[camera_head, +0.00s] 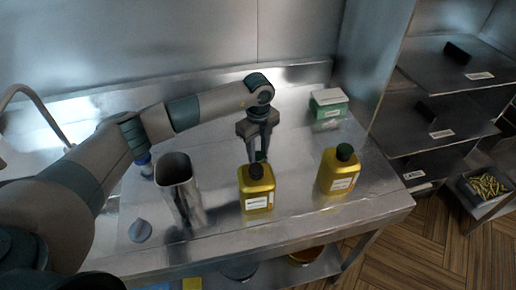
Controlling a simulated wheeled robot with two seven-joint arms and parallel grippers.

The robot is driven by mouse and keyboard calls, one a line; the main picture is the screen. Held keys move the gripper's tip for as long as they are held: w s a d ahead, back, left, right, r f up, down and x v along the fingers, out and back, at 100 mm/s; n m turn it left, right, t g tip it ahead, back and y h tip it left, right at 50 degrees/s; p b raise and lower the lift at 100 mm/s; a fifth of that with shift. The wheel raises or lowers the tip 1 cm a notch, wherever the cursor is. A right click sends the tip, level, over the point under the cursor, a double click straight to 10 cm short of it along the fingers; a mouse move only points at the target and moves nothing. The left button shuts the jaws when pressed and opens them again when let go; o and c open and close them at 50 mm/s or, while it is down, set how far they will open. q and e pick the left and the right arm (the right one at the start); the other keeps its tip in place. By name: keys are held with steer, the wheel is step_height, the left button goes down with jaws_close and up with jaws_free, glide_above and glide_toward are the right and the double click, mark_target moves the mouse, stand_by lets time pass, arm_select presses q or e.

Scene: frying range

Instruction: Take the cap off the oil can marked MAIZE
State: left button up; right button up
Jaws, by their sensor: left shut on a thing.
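Two yellow oil cans stand upright on the steel counter (215,165): a middle can (257,198) and a right can (339,176). Each has a white label too small to read, so I cannot tell which is marked MAIZE. The right can has a dark green cap (344,152). The middle can has a dark, brownish top (256,172). My left gripper (260,154) points down just behind and above the middle can, shut on a small dark green piece that looks like a cap, mostly hidden by the fingers. My right gripper is out of view.
A tall open steel container (178,190) stands left of the middle can, with a small blue-capped item (143,160) behind it. A grey disc (140,231) lies near the front left. A green-and-white box (328,104) sits at the back right. Shelves (430,120) stand beyond.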

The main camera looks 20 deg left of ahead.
mark_target(258, 156)
arm_select(q)
steer(key=shift+f, duration=0.2)
steer(key=o, duration=1.2)
steer(key=shift+c, duration=0.2)
steer(key=shift+r, duration=0.3)
steer(key=shift+r+b, duration=0.3)
steer(key=shift+b, duration=0.05)
step_height(258, 156, up, 11)
steer(key=b, duration=0.4)
steer(key=shift+r, duration=0.15)
